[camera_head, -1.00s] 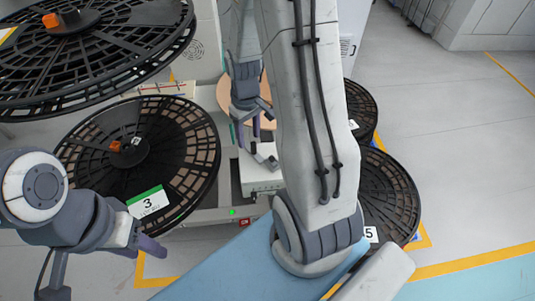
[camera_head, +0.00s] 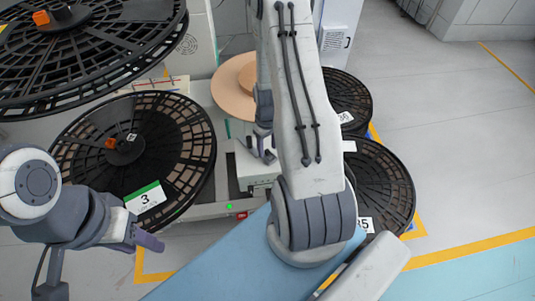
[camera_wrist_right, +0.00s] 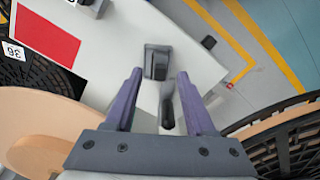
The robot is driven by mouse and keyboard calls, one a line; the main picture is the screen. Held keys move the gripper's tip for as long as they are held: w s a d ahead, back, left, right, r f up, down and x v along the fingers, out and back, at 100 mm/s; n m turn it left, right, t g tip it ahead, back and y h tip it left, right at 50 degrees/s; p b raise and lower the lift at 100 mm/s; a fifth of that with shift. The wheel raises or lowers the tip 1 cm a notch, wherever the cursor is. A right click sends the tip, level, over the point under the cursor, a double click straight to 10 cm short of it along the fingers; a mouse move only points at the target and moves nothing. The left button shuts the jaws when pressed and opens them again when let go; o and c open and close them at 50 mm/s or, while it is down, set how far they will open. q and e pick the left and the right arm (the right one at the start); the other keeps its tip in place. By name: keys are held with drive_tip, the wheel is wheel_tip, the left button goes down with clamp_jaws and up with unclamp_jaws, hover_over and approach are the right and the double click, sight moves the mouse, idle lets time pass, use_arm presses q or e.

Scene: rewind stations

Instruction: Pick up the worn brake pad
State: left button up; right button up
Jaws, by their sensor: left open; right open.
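In the right wrist view a small dark grey block (camera_wrist_right: 157,62) lies on a pale surface just beyond my right fingertips. A slim black piece (camera_wrist_right: 167,108) shows below it, between the fingers and blurred. Either may be the worn brake pad; I cannot tell which. My right gripper (camera_wrist_right: 160,74) is open with purple fingers and holds nothing. In the head view my right gripper (camera_head: 264,150) is over the white unit, partly hidden by my arm. My left gripper (camera_head: 150,241) is at lower left, below the reel labelled 3, away from the unit.
A large black reel (camera_head: 190,150) labelled 3 stands at left, another (camera_head: 120,65) above it. Tan discs (camera_head: 228,97) are behind my right gripper. More black reels (camera_head: 395,185) stand at right. Open floor (camera_head: 470,150) lies further right.

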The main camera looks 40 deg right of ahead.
drive_tip(key=shift+f, duration=0.7)
clamp_jaws()
drive_tip(key=shift+r, duration=0.15)
